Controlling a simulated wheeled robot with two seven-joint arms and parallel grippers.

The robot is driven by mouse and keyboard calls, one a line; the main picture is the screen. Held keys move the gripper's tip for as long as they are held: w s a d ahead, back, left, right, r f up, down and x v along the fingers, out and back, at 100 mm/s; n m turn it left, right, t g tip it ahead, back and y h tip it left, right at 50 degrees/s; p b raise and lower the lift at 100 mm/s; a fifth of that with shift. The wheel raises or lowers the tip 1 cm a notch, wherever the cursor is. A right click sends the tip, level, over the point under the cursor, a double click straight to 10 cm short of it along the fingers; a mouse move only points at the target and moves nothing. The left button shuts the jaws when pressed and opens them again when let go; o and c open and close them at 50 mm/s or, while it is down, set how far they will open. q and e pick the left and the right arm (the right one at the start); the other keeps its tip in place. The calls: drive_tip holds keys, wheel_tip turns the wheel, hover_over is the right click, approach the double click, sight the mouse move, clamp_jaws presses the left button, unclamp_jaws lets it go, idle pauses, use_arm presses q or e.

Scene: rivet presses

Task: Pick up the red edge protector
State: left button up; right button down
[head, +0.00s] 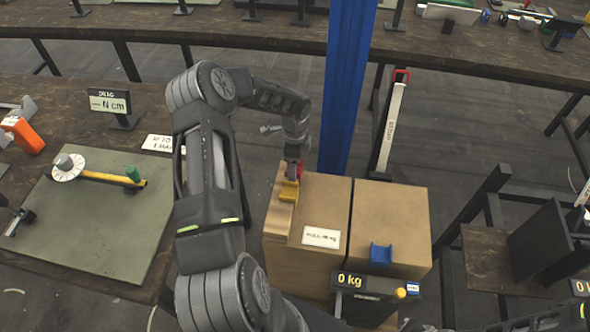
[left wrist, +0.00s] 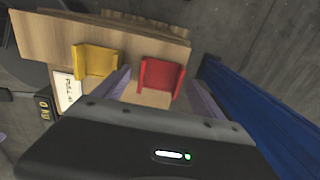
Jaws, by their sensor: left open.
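The red edge protector (left wrist: 161,77) is a small channel-shaped piece on the wooden board at the cartons. In the head view only a bit of it (head: 299,171) shows beside my left gripper (head: 293,158), which hides the rest. In the left wrist view, my left gripper (left wrist: 160,88) is open, with one finger on each side of the red protector. Whether the fingers touch it is not clear. A yellow edge protector (left wrist: 97,62) lies to its left in that view; it also shows in the head view (head: 289,191). My right gripper is not in view.
A blue edge protector (head: 380,254) sits on the right carton (head: 400,210). A blue post (head: 347,80) stands close behind the cartons. A scale display reading 0 kg (head: 350,280) is in front. A workbench with a green mat (head: 95,220) is at left.

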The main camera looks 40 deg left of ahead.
use_arm(q)
drive_tip(key=shift+c, duration=0.3)
drive_tip(key=c, duration=1.4)
